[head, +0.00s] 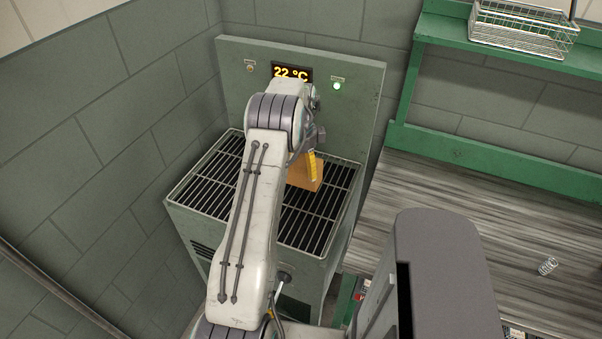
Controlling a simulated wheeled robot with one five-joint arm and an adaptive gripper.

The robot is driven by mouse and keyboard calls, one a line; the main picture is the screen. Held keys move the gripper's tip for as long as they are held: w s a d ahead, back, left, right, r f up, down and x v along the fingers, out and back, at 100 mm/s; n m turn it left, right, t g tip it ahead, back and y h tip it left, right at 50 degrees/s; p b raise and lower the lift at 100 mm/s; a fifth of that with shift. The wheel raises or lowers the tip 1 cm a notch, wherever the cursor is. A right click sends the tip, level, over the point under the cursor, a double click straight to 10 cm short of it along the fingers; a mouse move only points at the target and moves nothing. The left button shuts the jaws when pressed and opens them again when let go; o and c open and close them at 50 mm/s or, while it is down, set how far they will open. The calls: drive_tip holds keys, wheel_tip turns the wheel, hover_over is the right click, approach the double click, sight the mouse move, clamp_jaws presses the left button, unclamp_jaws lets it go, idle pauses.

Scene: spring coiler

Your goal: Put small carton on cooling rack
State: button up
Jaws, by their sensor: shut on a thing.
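The small carton (305,175) is a brown box in the head view, over the right part of the cooling rack. The cooling rack (318,228) is a grate of dark slots and pale bars on top of a grey-green cabinet. My gripper (312,165) is shut on the carton at its upper right side. My arm hides the middle of the rack and the carton's left side. I cannot tell whether the carton's underside touches the bars.
A panel with a 22 °C display (291,73) and a lit green lamp (337,86) rises behind the rack. To the right is a workbench (450,185) with a small spring (547,266). A wire basket (523,28) sits on the green shelf (460,55).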

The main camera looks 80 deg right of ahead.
sight(301, 174)
drive_tip(key=shift+f+p, duration=0.35)
drive_tip(key=shift+f, duration=1.25)
drive_tip(key=shift+f, duration=0.15)
drive_tip(key=o, duration=1.2)
